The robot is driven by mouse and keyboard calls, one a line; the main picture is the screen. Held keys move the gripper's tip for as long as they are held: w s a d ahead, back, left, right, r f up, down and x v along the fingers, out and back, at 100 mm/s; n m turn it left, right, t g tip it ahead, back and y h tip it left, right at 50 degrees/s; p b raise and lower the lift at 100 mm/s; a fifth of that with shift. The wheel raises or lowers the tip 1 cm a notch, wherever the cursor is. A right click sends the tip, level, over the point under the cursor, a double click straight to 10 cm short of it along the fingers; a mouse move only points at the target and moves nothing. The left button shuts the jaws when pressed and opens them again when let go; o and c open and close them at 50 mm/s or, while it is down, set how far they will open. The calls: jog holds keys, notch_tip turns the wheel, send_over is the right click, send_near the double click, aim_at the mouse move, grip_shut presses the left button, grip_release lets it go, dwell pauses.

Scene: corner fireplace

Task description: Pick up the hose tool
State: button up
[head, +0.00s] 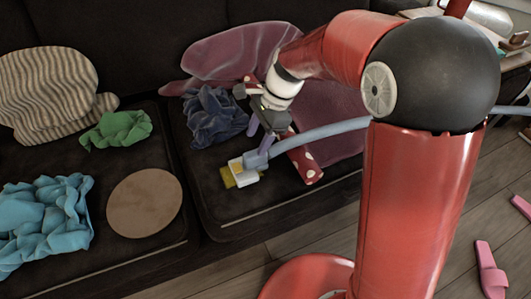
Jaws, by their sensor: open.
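A blue-grey hose (320,131) runs across the right seat cushion of the dark sofa, passes behind my red column and shows again at the right edge. Its left end is a blue-grey tool head (256,160), which seems to be the hose tool. My gripper (259,140) points down just above that head, with purple-grey fingers, open. I cannot tell whether the fingers touch the head or sit around it. A white and yellow block (240,175) lies at the head's left end; whether it is part of the tool is unclear.
A red white-dotted item (305,165) lies under the hose. A dark blue cloth (212,117) and a mauve cushion (235,55) lie behind. The left seat holds a green cloth (118,129), turquoise cloth (45,220), brown disc (146,202) and striped cushion (45,90). Pink slippers (489,270) are on the floor.

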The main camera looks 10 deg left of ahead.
aim_at(250, 154)
jog(key=x, duration=0.7)
jog(key=shift+s+f+b, duration=0.1)
jog(key=shift+f+b, duration=0.2)
jog(key=shift+b, duration=0.1)
grip_shut()
